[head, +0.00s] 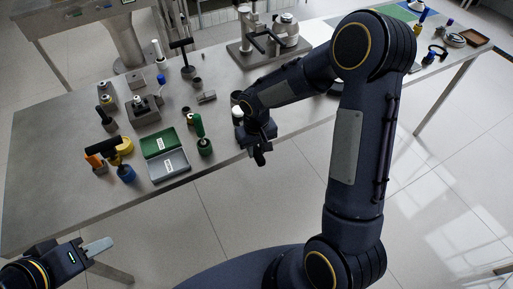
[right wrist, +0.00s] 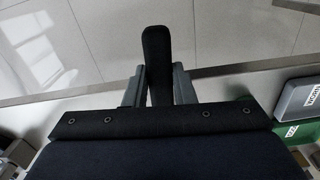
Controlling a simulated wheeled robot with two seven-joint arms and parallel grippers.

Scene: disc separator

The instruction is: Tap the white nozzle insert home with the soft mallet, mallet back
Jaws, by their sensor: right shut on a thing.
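My right gripper (head: 262,143) is over the table's front edge, shut on a black bar (right wrist: 156,50) that sticks out past the fingers; it looks like a handle, but I cannot tell what tool it belongs to. A white round-topped piece (head: 237,112), possibly the nozzle insert, shows just left of this gripper, partly hidden by the arm. A black cylinder with an orange end (head: 94,161), mallet-like, is at the table's left. My left gripper (head: 98,247) is off the table at the lower left, apart from everything; its finger gap does not show.
A black T-handled tool (head: 182,46) and a metal press-like fixture (head: 268,38) stand behind. The front left tabletop (head: 50,190) is clear.

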